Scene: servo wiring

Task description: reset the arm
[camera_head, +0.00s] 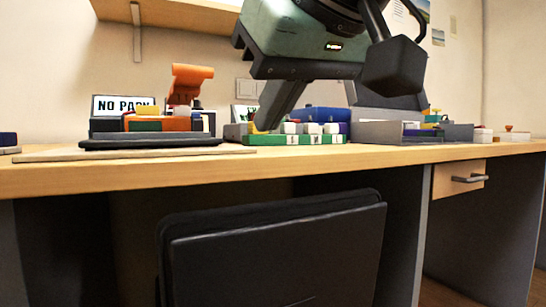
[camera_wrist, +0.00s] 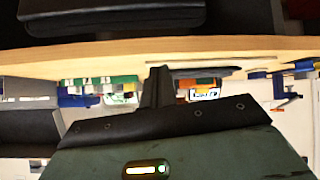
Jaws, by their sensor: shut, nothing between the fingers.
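My gripper (camera_head: 266,122) hangs over the desk in the head view, its grey-green body high up and its dark fingers slanting down to the left. The fingers are together with nothing visible between them. Their tips appear close to the green block row (camera_head: 290,139) with white pieces on it; whether they touch it I cannot tell. In the upside-down wrist view my gripper (camera_wrist: 158,72) shows its shut fingers pointing at the desk edge, and the block row (camera_wrist: 100,81) shows to their left.
The wooden desk (camera_head: 130,174) has an orange device (camera_head: 165,123) and a "NO PARK" sign (camera_head: 108,104) at left. Grey bins (camera_head: 378,131) stand at right. A black chair (camera_head: 275,250) stands before the desk. A shelf (camera_head: 170,14) hangs above left.

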